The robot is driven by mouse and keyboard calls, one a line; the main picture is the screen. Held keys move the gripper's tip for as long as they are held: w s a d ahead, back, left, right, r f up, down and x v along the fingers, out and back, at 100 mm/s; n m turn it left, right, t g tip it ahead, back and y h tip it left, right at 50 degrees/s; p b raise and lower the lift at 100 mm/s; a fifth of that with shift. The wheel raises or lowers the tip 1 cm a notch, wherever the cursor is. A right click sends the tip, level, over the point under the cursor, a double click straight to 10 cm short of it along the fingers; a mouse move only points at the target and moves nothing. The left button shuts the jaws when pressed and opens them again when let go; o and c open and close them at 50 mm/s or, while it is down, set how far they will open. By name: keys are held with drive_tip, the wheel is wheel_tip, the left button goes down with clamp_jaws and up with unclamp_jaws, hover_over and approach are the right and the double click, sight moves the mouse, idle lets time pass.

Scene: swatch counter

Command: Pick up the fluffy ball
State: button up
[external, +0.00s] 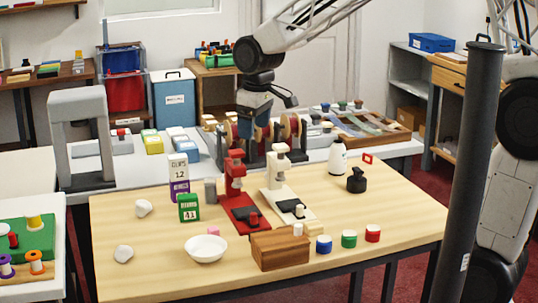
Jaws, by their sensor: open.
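Two small whitish rounded lumps lie on the left part of the wooden table: one lump (143,208) farther back and another lump (123,254) nearer the front left. Either could be the fluffy ball; their texture is too small to tell. My gripper (251,136) points down behind the red press, well to the right of both lumps and apart from them. It is open, with nothing visibly held. Its fingertips are hard to make out against the reels behind.
A white bowl (206,249), green box (188,208) and purple-white box (179,178) stand right of the lumps. A red press (236,172), cream press (278,172) and wooden block (279,250) fill the middle. The table's front left is mostly clear.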

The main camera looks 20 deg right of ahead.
drive_tip(key=a+f+n, duration=0.2)
drive_tip(key=a+f, duration=0.2)
drive_tip(key=a, duration=0.5)
drive_tip(key=a+f+n, duration=0.1)
drive_tip(key=a+f, duration=0.3)
drive_tip(key=a, duration=0.5)
drive_tip(key=n+g, duration=0.1)
drive_tip(key=n, duration=0.3)
hover_over(122, 245)
drive_tip(key=shift+h, duration=0.3)
wheel_tip(122, 245, down, 11)
drive_tip(key=shift+r, duration=0.1)
drive_tip(key=shift+f, duration=1.25)
drive_tip(key=shift+f, duration=0.1)
drive_tip(key=shift+f, duration=2.55)
drive_tip(key=c, duration=1)
